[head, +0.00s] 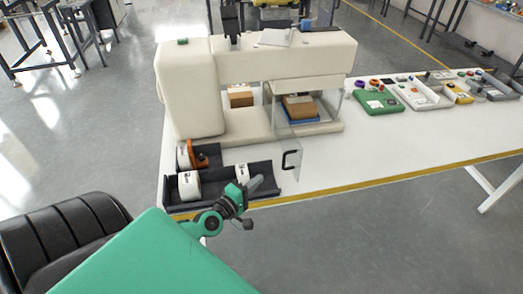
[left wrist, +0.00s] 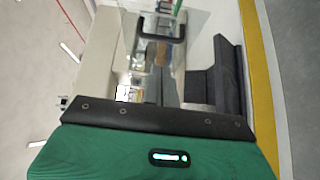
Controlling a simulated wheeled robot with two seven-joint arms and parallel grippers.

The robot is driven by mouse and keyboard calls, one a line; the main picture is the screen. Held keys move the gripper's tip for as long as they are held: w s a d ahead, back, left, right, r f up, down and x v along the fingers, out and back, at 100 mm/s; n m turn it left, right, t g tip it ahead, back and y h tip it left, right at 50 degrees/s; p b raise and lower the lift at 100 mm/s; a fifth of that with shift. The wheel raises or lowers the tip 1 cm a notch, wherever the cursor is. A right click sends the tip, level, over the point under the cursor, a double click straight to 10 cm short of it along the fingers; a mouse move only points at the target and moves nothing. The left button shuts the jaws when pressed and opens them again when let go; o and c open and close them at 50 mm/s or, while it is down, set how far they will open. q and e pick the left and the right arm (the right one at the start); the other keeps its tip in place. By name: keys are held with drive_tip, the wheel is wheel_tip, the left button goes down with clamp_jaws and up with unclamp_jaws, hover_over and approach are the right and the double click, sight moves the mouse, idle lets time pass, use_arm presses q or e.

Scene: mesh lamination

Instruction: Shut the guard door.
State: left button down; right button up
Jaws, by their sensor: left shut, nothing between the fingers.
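The guard door (head: 287,140) is a clear panel with a black handle (head: 291,160). It stands open, swung out toward the table's front edge from the cream machine (head: 190,95). The opening behind it shows a brown block on a blue base (head: 300,107). My left gripper (head: 258,183) is shut and empty, to the left of and nearer than the handle, apart from it. In the left wrist view the black handle (left wrist: 163,38) lies beyond my gripper's fingers (left wrist: 160,62). My right gripper is not in view.
A dark tray (head: 268,190) with white rolls sits at the table's front left, beneath my left gripper. Green, white and yellow trays (head: 378,102) with small parts stand at the back right. The white table (head: 370,155) is clear right of the door.

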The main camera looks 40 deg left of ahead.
use_arm(q)
drive_tip(key=w+p, duration=0.1)
drive_tip(key=w, duration=0.8)
drive_tip(key=shift+d+p, duration=0.3)
